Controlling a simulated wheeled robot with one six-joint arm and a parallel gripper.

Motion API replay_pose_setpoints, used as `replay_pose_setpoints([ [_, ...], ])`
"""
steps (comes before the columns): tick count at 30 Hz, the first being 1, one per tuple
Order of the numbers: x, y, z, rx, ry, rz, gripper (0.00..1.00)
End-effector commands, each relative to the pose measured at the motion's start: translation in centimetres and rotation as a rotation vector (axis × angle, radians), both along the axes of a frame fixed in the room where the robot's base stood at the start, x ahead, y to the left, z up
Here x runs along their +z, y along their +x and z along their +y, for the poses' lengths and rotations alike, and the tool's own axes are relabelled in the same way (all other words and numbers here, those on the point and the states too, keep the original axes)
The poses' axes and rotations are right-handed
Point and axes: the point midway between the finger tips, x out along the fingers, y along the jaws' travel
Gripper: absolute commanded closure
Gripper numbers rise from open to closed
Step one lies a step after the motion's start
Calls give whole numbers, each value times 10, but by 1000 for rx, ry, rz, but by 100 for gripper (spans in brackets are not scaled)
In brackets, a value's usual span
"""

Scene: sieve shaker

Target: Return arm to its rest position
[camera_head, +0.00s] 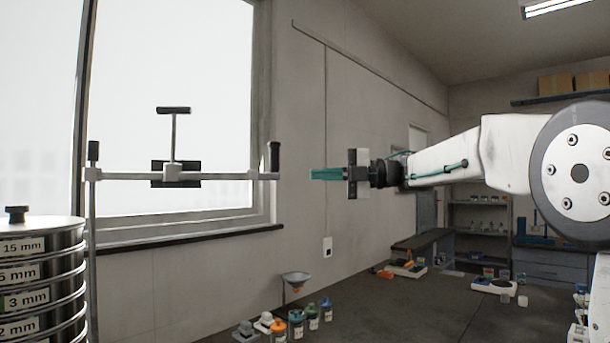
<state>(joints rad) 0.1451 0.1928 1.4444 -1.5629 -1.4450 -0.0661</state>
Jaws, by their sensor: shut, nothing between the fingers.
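My gripper (328,174) is at the end of my white arm, which reaches in from the right. Its teal fingers point left and are shut, with nothing between them. The fingertips are a short way right of the black knob (274,157) at the right end of a metal crossbar, and look apart from it. How far apart they are in depth I cannot tell.
The crossbar (220,176) with its T-handle (174,110) spans in front of the window. A labelled sieve stack (40,275) stands at lower left. Several bottles (296,322) and a funnel (295,281) stand below. Shelves (480,215) and a bench (425,240) lie behind.

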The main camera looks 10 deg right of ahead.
Motion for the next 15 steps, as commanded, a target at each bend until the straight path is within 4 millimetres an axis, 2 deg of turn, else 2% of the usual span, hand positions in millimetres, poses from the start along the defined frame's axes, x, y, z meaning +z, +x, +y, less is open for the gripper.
replay_pose_setpoints([
  [3,0,4,-14,-2,0,-1,100],
  [11,0,10,-22,-21,-1,1,100],
  [14,3,27,-28,-112,18,4,100],
  [15,3,40,-34,-177,39,14,100],
])
